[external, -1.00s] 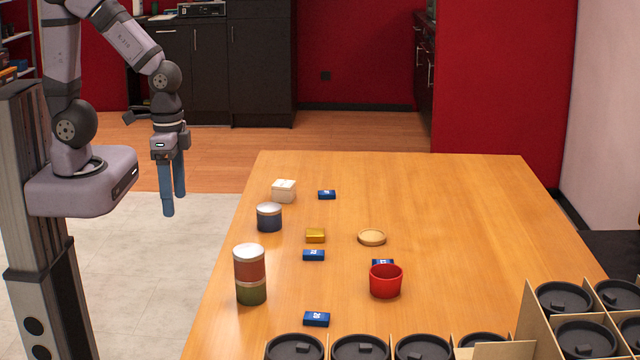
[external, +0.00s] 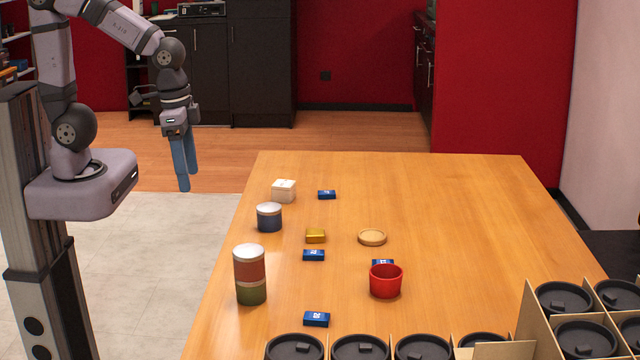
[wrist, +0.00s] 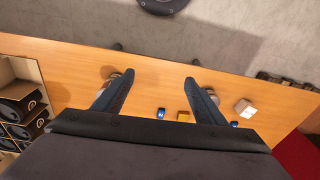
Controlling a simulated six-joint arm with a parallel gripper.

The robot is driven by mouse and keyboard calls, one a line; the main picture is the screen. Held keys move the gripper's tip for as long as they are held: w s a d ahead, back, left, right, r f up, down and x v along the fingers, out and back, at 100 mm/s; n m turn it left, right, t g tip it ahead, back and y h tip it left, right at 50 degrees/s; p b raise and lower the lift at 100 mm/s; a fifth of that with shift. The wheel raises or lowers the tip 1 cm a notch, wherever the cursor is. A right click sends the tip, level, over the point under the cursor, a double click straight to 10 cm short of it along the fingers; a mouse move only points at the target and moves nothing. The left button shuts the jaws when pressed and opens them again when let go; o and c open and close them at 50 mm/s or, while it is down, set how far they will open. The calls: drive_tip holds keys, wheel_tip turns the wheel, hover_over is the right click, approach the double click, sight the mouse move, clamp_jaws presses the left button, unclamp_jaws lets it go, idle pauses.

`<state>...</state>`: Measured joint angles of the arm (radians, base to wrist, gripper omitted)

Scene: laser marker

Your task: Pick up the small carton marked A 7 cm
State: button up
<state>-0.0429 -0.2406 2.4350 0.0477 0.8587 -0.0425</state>
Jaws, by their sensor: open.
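Several small blue cartons with white marks lie on the table; the marks are too small to read, so I cannot tell which is A. The wrist view shows two blue cartons, one (wrist: 161,113) between my fingers and one (wrist: 234,124) at the right. My gripper (external: 189,180) hangs open and empty, left of the table and above its height; its spread fingers show in the wrist view (wrist: 158,77).
A white box (external: 284,191), blue can (external: 269,217), gold block (external: 315,236), stacked red and green cans (external: 249,274), round wooden lid (external: 372,237) and red cup (external: 386,280) stand around the cartons. A divided box (external: 530,325) with black lids fills the near right. The table's far right is clear.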

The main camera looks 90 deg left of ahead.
drive_tip(key=w+a+r+n+t+y+b, duration=0.2)
drive_tip(key=w+a+n+t+y+b, duration=0.4)
drive_tip(key=w+a, duration=1.4)
drive_tip(key=w+a+r+m+t+b, duration=0.2)
drive_tip(key=a+r+t+b, duration=0.3)
drive_tip(key=a, duration=0.4)
drive_tip(key=w+a+r+m+t+b, duration=0.1)
drive_tip(key=w+a+r+t+b, duration=0.2)
drive_tip(key=a+t+b, duration=0.45)
drive_tip(key=s+a+f+m+g+h+b, duration=0.1)
drive_tip(key=s+a+f+m+h+b, duration=0.3)
drive_tip(key=s, duration=0.4)
drive_tip(key=s+a+f+m+g+h+b, duration=0.15)
drive_tip(key=s+f+h+b, duration=0.25)
drive_tip(key=s+f+h, duration=0.4)
drive_tip(key=y, duration=0.2)
approach(281, 183)
drive_tip(key=shift+w+d+f+m+t, duration=0.1)
drive_tip(key=shift+w+m+t, duration=0.25)
drive_tip(key=shift+w, duration=0.9)
drive_tip(key=shift+w+f, duration=0.1)
drive_tip(key=shift+f, duration=0.1)
drive_tip(key=shift+x, duration=3.6)
